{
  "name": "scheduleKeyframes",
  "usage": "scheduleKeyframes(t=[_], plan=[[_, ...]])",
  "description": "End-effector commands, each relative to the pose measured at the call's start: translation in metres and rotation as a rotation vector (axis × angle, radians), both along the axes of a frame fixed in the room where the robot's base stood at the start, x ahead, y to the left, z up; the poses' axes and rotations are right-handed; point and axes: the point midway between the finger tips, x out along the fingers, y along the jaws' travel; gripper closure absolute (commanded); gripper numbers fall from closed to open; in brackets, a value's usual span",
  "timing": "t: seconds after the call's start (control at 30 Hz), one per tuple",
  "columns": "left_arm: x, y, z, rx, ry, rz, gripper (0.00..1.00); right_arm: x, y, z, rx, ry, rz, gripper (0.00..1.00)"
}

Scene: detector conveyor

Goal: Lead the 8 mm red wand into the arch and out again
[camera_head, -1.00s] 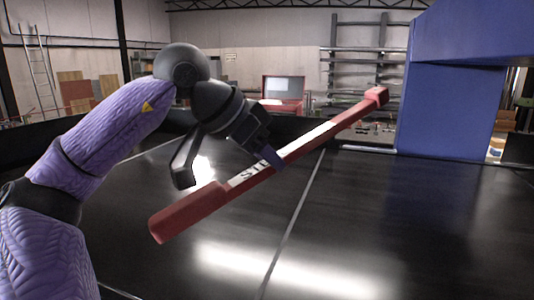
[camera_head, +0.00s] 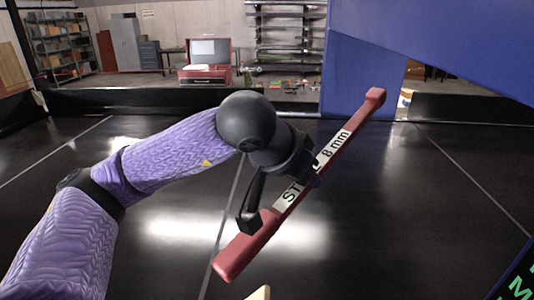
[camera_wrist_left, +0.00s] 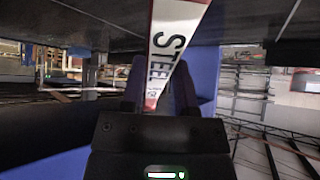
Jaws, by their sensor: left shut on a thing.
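The red wand (camera_head: 245,249) has a white label reading "8 mm" and part of "STEEL". My left gripper (camera_head: 312,175) is shut on its middle, over part of the label. The wand is held tilted above the dark conveyor, with its thick red end low at the left and its small red tip up at the right. In the left wrist view the label (camera_wrist_left: 166,45) shows between the two fingers (camera_wrist_left: 158,88). The blue arch (camera_head: 358,75) stands beyond; the tip overlaps its post in the picture, and the depth gap is hard to tell. My right gripper is not in view.
The black conveyor surface (camera_head: 400,190) is mostly clear. A dark panel with green letters (camera_head: 518,283) cuts the lower right corner. A pale piece (camera_head: 260,293) shows at the bottom edge. A red case with a screen (camera_head: 206,72) stands beyond the conveyor.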

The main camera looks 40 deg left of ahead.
Motion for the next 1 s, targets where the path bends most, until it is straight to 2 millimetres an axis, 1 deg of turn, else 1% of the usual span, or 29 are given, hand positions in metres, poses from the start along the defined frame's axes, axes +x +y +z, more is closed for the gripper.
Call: scheduleKeyframes(t=[0.03,0.1,0.5,0.8,1.0], plan=[[0.005,-0.009,0.004,-0.003,0.000,-0.004,1.00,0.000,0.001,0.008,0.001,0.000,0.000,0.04],[0.012,-0.021,0.005,-0.002,0.000,-0.005,1.00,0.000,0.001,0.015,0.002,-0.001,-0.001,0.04],[0.057,-0.085,0.003,-0.002,0.001,-0.002,1.00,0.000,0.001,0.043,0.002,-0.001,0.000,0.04],[0.089,-0.134,0.003,-0.001,0.001,-0.001,1.00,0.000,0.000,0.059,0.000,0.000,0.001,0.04],[0.108,-0.162,0.002,-0.001,0.001,-0.001,1.00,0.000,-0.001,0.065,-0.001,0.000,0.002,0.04]])
